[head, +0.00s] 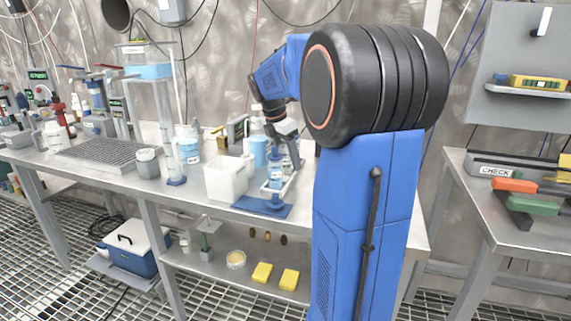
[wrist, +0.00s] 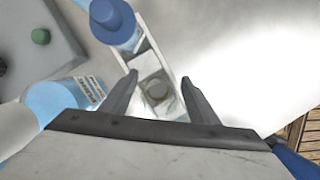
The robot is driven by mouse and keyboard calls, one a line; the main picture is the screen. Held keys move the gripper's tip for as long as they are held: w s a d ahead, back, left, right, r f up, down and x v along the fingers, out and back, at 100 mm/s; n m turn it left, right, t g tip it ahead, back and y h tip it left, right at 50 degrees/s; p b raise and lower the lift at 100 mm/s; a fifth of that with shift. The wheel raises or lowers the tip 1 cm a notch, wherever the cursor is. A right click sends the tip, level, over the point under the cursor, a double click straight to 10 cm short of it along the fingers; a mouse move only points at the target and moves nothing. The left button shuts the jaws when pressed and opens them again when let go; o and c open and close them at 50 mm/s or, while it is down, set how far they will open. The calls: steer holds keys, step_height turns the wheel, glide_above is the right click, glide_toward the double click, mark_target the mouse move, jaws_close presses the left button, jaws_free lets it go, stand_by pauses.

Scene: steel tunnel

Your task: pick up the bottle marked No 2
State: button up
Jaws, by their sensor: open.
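A white rack (head: 283,187) stands on the bench under my arm and also shows in the wrist view (wrist: 151,58). A small bottle with a blue cap (wrist: 112,18) stands at the rack's far end in the wrist view; a small bottle with blue on it (head: 276,172) shows at the rack in the head view. No number is readable on any bottle, so I cannot tell which is No 2. My gripper (wrist: 158,84) is open and empty above the rack, its fingers either side of an empty round place. It is partly hidden by my wrist in the head view (head: 292,150).
A larger bottle of blue liquid with a label (wrist: 70,96) stands left of my fingers. A white open container (head: 227,180) stands left of the rack, and a blue mat (head: 250,207) lies in front. Other bottles (head: 188,148) and a tall stand (head: 150,110) crowd the left.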

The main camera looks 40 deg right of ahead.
steer(key=c, duration=1.1)
steer(key=shift+c, duration=0.2)
